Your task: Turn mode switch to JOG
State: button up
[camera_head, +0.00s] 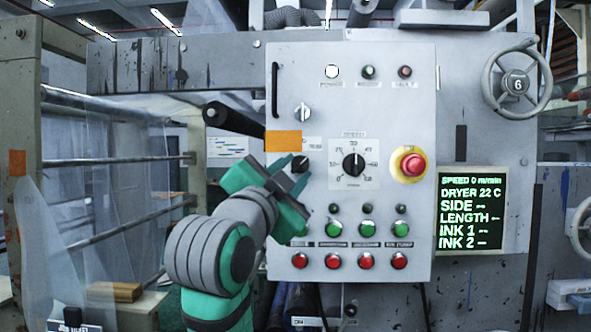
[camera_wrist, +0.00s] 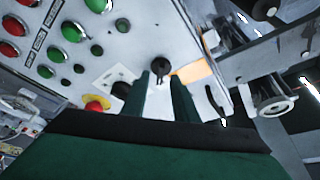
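A small black rotary switch (camera_head: 300,163) sits on the grey control panel (camera_head: 420,120), left of the speed dial; its small label is too small to read. My gripper (camera_head: 292,168) is at this switch, with its green fingers parted and partly covering it in the head view. In the wrist view the black knob (camera_wrist: 160,66) lies at the gap between the two fingertips (camera_wrist: 162,82). The gripper is open and I cannot tell whether a finger touches the knob. The knob's pointing direction is unclear.
A silver switch (camera_head: 302,113) is above, with an orange tag (camera_head: 283,141) between. The speed dial (camera_head: 353,164) and red emergency button (camera_head: 413,164) are to the right. Green and red buttons (camera_head: 333,261) lie below. A black lever (camera_head: 232,120) juts out at the left.

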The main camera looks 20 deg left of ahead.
jog(key=shift+x, duration=1.05)
jog(key=shift+s+d, duration=0.1)
jog(key=c, duration=0.4)
jog(key=shift+f, duration=0.1)
grip_shut()
